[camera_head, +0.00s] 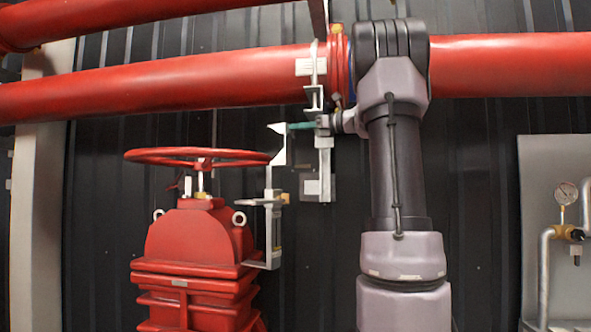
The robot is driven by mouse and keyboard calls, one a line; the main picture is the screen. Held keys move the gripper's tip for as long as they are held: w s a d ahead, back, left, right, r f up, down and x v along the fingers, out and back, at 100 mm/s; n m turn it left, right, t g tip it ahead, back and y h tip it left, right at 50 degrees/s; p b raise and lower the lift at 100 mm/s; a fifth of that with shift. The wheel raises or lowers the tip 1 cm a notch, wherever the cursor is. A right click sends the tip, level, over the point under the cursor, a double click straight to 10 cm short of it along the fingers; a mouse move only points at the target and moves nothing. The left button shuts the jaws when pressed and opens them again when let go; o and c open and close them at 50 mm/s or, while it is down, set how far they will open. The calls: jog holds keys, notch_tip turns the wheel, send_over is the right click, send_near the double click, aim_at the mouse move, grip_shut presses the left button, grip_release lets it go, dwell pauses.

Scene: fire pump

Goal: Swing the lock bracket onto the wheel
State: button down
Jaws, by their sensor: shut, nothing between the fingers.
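The red handwheel (196,157) lies flat on top of a red valve body at the left. The pale metal lock bracket (269,215) stands upright on the right side of the valve. Its angled upper plate (279,150) is at the wheel's right rim; I cannot tell whether it touches the rim. My gripper (300,127) reaches left from my wrist, with its teal tip close beside the top of the bracket. It is shut with nothing held. Contact between the tip and the bracket is too small to tell.
A large red pipe (180,82) crosses above the wheel. A gauge (566,193) and pipes stand at the far right. Dark ribbed wall is behind.

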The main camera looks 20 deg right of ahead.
jog(key=s+d+f+t, duration=0.1)
jog(key=s+d+f+t+y, duration=0.1)
jog(key=f, duration=0.1)
jog(key=shift+s+y, duration=0.1)
jog(key=shift+y, duration=0.2)
jog(key=a+v, duration=0.1)
jog(key=v, duration=1.3)
jog(key=s+a+f+n+g+h, duration=0.1)
jog(key=s+a+f+n+g, duration=0.2)
jog(key=a, duration=0.7)
jog(key=s+a+f+n+g+h, duration=0.1)
jog(key=s+a+f+n+g, duration=0.2)
jog(key=a+f+n+g, duration=0.3)
jog(key=a+f+n, duration=0.1)
jog(key=a+f, duration=0.2)
jog(key=a, duration=0.1)
jog(key=shift+s+a+f, duration=0.25)
jog(key=shift+a+f, duration=0.15)
jog(key=w+d+r+m+t, duration=0.2)
jog(key=d+r+m+t, duration=0.1)
jog(key=d, duration=0.4)
jog(key=w+d+r+m+t+y, duration=0.1)
jog(key=w+d+r+m+t, duration=0.1)
jog(key=d+r, duration=0.3)
jog(key=w+d+r+m+t+y, duration=0.1)
jog(key=d+r+m+t, duration=0.3)
jog(key=d, duration=0.5)
jog(key=shift+w+d+r+m, duration=0.3)
jog(key=shift+w+m, duration=0.2)
jog(key=shift+w, duration=0.2)
